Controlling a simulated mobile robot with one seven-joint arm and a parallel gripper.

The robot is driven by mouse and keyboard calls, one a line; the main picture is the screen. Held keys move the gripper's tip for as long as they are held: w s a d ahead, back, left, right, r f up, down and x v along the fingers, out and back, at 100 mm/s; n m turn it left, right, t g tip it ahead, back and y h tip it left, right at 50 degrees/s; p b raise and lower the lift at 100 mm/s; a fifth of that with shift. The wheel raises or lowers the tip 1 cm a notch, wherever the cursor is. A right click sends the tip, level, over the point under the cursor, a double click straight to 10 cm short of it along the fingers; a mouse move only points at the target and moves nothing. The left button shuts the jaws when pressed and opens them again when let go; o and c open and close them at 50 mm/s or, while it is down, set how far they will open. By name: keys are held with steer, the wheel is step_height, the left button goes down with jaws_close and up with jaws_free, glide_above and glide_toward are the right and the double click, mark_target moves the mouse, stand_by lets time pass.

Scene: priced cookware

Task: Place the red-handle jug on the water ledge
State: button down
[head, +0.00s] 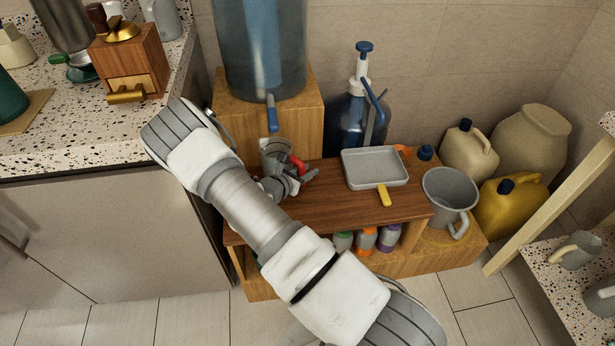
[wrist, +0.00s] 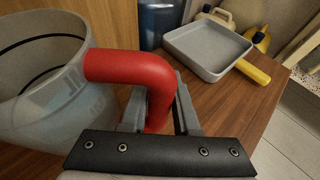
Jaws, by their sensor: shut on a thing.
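The red-handle jug (head: 273,150) is a grey jug at the left end of the wooden ledge, just below the blue tap of the large water dispenser (head: 264,50). In the wrist view its grey body (wrist: 45,85) is at the left and its red handle (wrist: 140,72) bends down between my fingers. My gripper (wrist: 160,112) is shut on the red handle. It also shows in the head view (head: 298,178), beside the jug. The water ledge (head: 340,205) is a brown wooden top. I cannot tell whether the jug's base touches it.
A grey square pan (head: 375,168) with a yellow handle lies on the ledge's right part. A grey mug (head: 450,192) stands right of it. A blue pump bottle (head: 352,115) stands behind. The speckled counter (head: 70,130) is at the left. Ledge space left of the pan is bare.

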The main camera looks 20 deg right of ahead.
steer(key=shift+f, duration=0.8)
steer(key=shift+f+b, duration=0.2)
steer(key=shift+b, duration=0.1)
steer(key=c, duration=0.7)
jaws_free()
steer(key=shift+o, duration=0.2)
steer(key=shift+r, duration=0.15)
